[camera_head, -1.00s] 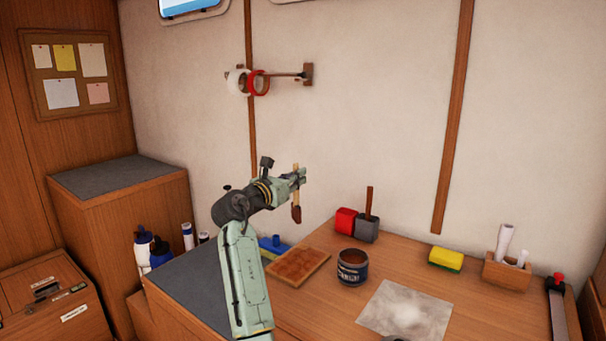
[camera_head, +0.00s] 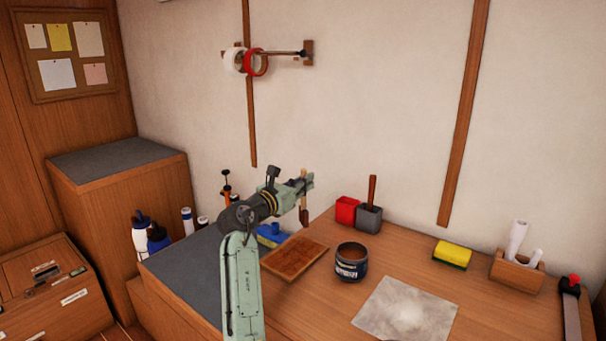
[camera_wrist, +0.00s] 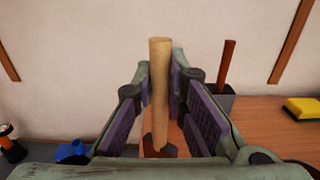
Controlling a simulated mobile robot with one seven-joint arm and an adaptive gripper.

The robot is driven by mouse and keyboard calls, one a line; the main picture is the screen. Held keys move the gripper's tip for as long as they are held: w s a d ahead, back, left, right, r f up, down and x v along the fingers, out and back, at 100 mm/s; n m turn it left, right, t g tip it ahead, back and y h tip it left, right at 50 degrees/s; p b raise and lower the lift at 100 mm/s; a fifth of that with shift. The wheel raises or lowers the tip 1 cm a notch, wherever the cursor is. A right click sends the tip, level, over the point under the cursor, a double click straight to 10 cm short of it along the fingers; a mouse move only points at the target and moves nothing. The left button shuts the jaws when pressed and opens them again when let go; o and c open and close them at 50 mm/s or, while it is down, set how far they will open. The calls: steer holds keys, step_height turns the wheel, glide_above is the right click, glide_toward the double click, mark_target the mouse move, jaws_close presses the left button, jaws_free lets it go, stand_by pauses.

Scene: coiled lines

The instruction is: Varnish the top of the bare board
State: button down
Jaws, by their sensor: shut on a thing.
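My gripper (camera_head: 306,184) is shut on the pale wooden handle of a brush (camera_head: 304,216), which hangs bristles down above the far edge of the board. In the wrist view the brush handle (camera_wrist: 160,85) stands between the purple-padded fingers, its dark bristle end low and partly hidden. The board (camera_head: 295,258) lies flat on the bench, reddish brown and fairly even in tone. An open dark-blue can (camera_head: 350,264) with brown contents stands just right of the board. The brush appears apart from both.
A blue-topped item (camera_head: 271,234) sits behind the board. A red and grey holder (camera_head: 369,218) with an upright handle stands behind the can. A grey sheet (camera_head: 405,308) lies in front; a yellow sponge (camera_head: 452,254) and wooden rack (camera_head: 517,272) are right.

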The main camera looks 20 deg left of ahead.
mark_target(302, 168)
step_height(302, 168, down, 4)
steer(key=shift+r+b, duration=0.15)
steer(key=shift+b, duration=0.75)
steer(key=shift+a+f, duration=0.1)
steer(key=shift+f, duration=0.15)
steer(key=b+v, duration=0.4)
steer(key=b, duration=0.1)
steer(key=p+x, duration=0.4)
steer(key=shift+w+d+r, duration=0.15)
steer(key=shift+d+r, duration=0.05)
steer(key=shift+r, duration=0.15)
steer(key=shift+r+p, duration=0.35)
steer(key=shift+p, duration=0.25)
step_height(302, 168, up, 2)
steer(key=shift+r+p, duration=0.25)
steer(key=shift+p, duration=0.85)
steer(key=shift+a+r+b, duration=0.1)
steer(key=shift+b, duration=0.2)
steer(key=shift+r, duration=2.05)
